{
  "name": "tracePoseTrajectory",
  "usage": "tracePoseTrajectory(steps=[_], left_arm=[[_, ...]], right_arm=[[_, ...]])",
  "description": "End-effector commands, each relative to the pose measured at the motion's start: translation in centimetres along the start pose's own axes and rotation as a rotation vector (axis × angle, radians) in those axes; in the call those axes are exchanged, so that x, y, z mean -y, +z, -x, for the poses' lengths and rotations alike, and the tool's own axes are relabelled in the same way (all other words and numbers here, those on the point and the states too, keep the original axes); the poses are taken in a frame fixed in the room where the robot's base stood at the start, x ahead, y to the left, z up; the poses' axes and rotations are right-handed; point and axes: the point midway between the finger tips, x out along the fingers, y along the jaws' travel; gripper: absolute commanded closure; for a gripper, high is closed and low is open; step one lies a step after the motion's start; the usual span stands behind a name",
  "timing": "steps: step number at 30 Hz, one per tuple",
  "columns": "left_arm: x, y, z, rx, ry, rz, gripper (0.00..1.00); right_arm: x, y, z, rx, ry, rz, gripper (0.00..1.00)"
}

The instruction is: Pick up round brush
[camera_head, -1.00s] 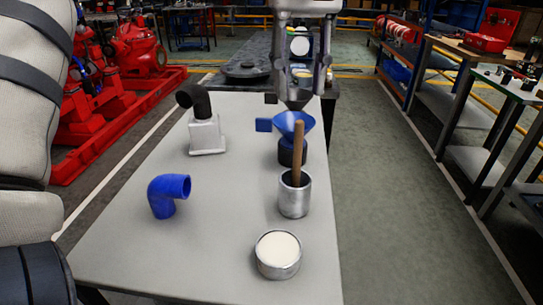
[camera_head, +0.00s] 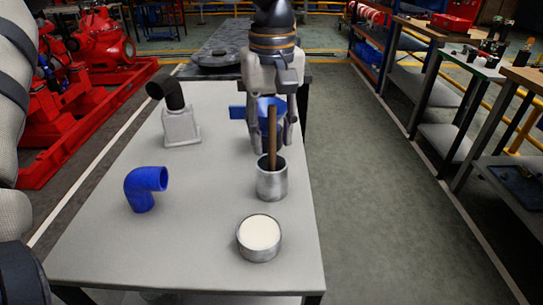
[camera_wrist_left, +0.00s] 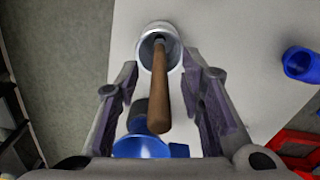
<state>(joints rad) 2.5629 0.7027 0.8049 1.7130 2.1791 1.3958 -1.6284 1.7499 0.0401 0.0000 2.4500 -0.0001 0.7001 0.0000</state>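The round brush shows as a brown wooden handle (camera_head: 272,132) standing nearly upright in a metal cup (camera_head: 272,183); its head is hidden inside the cup. In the left wrist view the handle (camera_wrist_left: 161,90) points toward the camera from the cup (camera_wrist_left: 150,34). My left gripper (camera_head: 271,145) is open, just behind the cup and around the level of the handle's upper part. In the left wrist view the handle lies between the two spread fingers (camera_wrist_left: 166,100), with gaps on both sides. My right gripper is not in view.
A blue funnel (camera_head: 267,107) is behind the handle, partly hidden by my gripper. A round tin with white contents (camera_head: 260,233), a blue elbow pipe (camera_head: 143,190) and a white block with a black elbow (camera_head: 181,125) stand on the grey table (camera_head: 200,225). The table's middle is clear.

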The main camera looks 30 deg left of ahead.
Motion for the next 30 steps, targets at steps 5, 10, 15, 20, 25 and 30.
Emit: tracePoseTrajectory(steps=[5, 10, 15, 20, 25, 30], left_arm=[[0.0, 0.0, 0.0, 0.0, 0.0, 0.0, 1.0], [0.0, 0.0, 0.0, 0.0, 0.0, 0.0, 1.0], [0.0, 0.0, 0.2, 0.0, 0.001, 0.0, 1.0], [-0.1, -0.1, 3.1, -0.001, 0.004, 0.0, 1.0], [-0.1, 0.0, 7.4, 0.0, 0.002, 0.0, 1.0], [0.0, 0.2, 9.8, 0.001, 0.0, -0.012, 1.0]], right_arm=[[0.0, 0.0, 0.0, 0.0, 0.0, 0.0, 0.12], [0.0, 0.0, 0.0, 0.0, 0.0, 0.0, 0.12], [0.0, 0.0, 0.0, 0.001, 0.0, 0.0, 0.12], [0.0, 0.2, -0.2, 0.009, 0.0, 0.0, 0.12], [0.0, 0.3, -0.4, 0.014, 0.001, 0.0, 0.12], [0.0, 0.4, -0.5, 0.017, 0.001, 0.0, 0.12]])
